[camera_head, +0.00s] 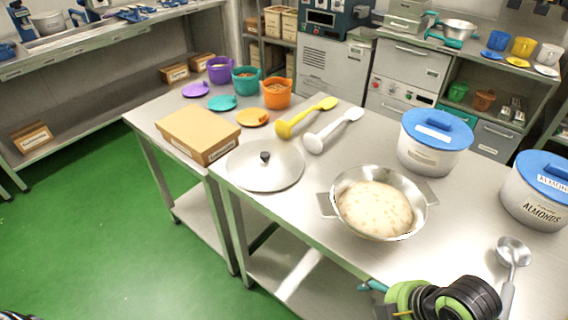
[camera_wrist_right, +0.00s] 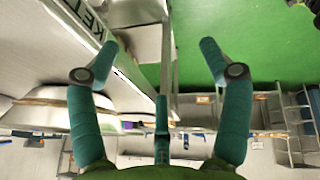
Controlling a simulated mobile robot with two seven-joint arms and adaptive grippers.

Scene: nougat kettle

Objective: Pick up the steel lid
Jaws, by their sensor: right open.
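The steel lid (camera_head: 250,172) is a shallow round silver disc with a black knob. It lies flat on the steel table, left of the steel kettle (camera_head: 335,187), which is open and holds pale speckled nougat (camera_head: 375,208). My right arm enters the head view at the bottom right; teal finger parts (camera_head: 373,285) show at the table's front edge, well right of the lid. My left gripper is not seen.
A cardboard box (camera_head: 198,132) stands behind the lid. Yellow (camera_head: 305,118) and white (camera_head: 332,130) spoons lie behind it. Blue-lidded tubs (camera_head: 433,150) stand at the right, with a ladle (camera_head: 513,252) nearer the front. Colored cups (camera_head: 277,97) stand at the back left.

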